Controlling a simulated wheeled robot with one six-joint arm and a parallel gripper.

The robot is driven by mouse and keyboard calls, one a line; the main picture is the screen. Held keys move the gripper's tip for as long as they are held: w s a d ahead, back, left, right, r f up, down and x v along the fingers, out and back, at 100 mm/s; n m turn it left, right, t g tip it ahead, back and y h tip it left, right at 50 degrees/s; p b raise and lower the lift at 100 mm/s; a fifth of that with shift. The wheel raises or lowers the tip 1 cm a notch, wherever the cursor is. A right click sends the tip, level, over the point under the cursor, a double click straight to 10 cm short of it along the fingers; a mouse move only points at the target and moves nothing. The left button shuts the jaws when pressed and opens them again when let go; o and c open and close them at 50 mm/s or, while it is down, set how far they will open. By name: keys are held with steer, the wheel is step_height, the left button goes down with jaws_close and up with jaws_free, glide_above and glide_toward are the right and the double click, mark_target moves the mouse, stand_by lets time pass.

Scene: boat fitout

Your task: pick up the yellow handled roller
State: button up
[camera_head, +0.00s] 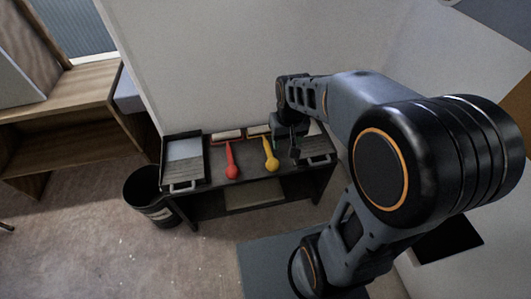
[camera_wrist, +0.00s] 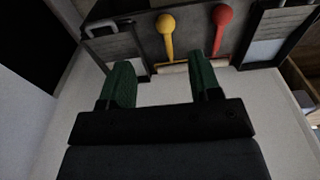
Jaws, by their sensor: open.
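The yellow handled roller (camera_head: 270,156) lies on the dark table, right of the red handled roller (camera_head: 231,161), its thick end toward the table's front edge. In the wrist view the yellow handled roller (camera_wrist: 167,34) shows at the top, with the red one (camera_wrist: 221,28) to its right. My gripper (camera_head: 294,150) is over the right part of the table, to the right of the yellow handle. In the wrist view my gripper (camera_wrist: 162,84) has its two green fingers apart with nothing between them. The arm partly covers the table's right side in the head view.
A paint tray (camera_head: 184,153) stands at the table's left end and another tray (camera_head: 316,149) at the right, partly behind my gripper. A black bin (camera_head: 151,194) stands on the floor left of the table. A wooden shelf unit (camera_head: 62,121) is farther left. The wall rises behind the table.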

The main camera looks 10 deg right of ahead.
steer(key=g+b, duration=0.1)
steer(key=b, duration=0.8)
glide_above(267, 145)
steer(key=s, duration=0.7)
step_height(267, 145, down, 21)
steer(key=w, duration=0.2)
steer(key=w+f+b, duration=0.1)
steer(key=w, duration=0.1)
steer(key=shift+w+d+f, duration=0.1)
steer(key=shift+w, duration=0.1)
steer(key=f+b, duration=0.1)
steer(key=f, duration=0.2)
steer(key=w+f+b, duration=0.1)
steer(key=f, duration=0.3)
steer(key=w+f+b, duration=0.1)
steer(key=f, duration=0.2)
steer(key=shift+w+f+b, duration=0.2)
steer(key=shift+f+b, duration=0.15)
steer(key=shift+b, duration=0.05)
steer(key=shift+c, duration=0.3)
jaws_close()
